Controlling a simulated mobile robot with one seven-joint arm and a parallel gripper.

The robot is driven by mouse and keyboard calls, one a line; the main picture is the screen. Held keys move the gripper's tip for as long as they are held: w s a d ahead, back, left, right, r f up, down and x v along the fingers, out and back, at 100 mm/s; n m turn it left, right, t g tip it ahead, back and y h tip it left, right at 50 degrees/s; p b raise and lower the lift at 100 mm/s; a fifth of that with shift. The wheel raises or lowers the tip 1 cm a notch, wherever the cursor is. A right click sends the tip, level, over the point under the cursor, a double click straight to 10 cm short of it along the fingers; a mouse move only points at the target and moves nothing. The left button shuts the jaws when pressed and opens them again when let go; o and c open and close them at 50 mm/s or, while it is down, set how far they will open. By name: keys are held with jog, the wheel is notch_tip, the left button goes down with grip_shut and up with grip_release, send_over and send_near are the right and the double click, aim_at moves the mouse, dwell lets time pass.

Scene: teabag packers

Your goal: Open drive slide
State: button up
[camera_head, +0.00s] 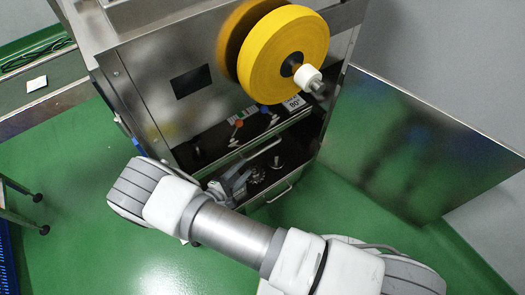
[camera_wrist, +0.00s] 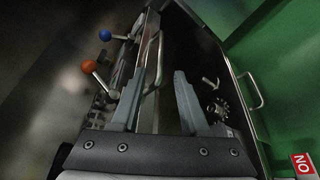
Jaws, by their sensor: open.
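The packer's low front has a metal slide with a bar handle (camera_head: 264,149), which also shows in the wrist view (camera_wrist: 159,62). In front of it, a tray-like drawer (camera_head: 292,179) holds a toothed gear and has its own front handle (camera_wrist: 251,90). No label tells which one is the drive slide. My gripper (camera_wrist: 158,75) is open; the inner bar handle appears between its two grey fingers, and contact cannot be told. In the head view, my gripper (camera_head: 235,183) is at the left end of the drawer, partly behind my arm.
An orange-knobbed lever (camera_wrist: 88,67) and a blue-knobbed lever (camera_wrist: 105,35) stand left of the fingers. A yellow reel (camera_head: 283,55) sticks out above. A metal panel (camera_head: 415,145) stands to the right.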

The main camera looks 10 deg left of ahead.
aim_at(262, 151)
jog(key=b+x, duration=0.2)
jog(key=x, duration=0.9)
jog(key=shift+w, duration=0.15)
grip_shut()
dwell(0.9)
